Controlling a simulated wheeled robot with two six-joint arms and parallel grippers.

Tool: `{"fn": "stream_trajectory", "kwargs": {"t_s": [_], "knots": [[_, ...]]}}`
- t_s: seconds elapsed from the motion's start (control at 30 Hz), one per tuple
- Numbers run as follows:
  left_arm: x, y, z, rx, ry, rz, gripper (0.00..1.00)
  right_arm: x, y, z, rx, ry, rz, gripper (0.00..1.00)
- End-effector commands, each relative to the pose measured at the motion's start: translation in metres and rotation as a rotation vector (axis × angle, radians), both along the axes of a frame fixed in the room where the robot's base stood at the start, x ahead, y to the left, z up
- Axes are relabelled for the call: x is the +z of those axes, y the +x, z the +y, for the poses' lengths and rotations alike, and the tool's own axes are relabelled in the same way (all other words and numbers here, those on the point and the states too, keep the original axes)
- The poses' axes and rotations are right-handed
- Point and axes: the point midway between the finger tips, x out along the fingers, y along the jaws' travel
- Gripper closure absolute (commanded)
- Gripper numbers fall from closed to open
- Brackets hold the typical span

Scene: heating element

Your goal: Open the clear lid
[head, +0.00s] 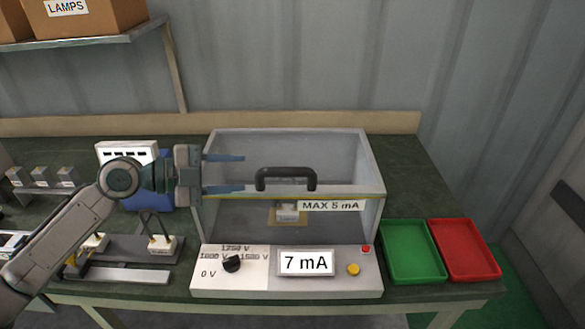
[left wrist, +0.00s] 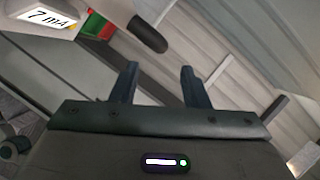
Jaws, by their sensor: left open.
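The clear lid (head: 340,188) lies over a grey test box (head: 371,160) and looks shut. Its dark handle (head: 287,178) sits near the front edge, above a "MAX 5 mA" label. My left gripper (head: 226,174) is open and empty, its two fingers pointing right toward the handle, a short gap to the left of it. In the left wrist view, the handle (left wrist: 148,35) shows as a dark bar beyond the open fingertips (left wrist: 160,78). A heating element (head: 287,213) on a small holder sits inside the box. My right gripper is out of view.
The front panel (head: 210,285) has a knob (head: 232,264), a display (head: 306,263) reading 7 mA, a yellow button and a red one. Green (head: 411,252) and red (head: 464,250) trays stand to the right. A fixture (head: 130,250) and several small blocks are at left.

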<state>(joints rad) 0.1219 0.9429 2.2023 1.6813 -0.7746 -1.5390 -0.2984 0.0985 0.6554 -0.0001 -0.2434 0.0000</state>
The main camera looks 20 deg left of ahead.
Motion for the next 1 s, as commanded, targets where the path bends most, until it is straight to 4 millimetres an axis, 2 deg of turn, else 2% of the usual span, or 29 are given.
{"fn": "stream_trajectory", "kwargs": {"t_s": [0.13,0.27,0.63,1.0], "knots": [[0.001,0.005,-0.007,-0.001,-0.005,-0.002,0.59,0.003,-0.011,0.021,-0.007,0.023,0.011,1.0],[-0.001,0.01,-0.015,-0.001,-0.008,-0.001,0.59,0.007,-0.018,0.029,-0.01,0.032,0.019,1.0],[-0.008,0.028,-0.04,0.0,-0.006,0.0,0.59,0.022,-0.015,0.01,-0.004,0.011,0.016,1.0],[-0.016,0.049,-0.07,0.001,-0.005,0.003,0.59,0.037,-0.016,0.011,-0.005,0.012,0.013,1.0]]}}
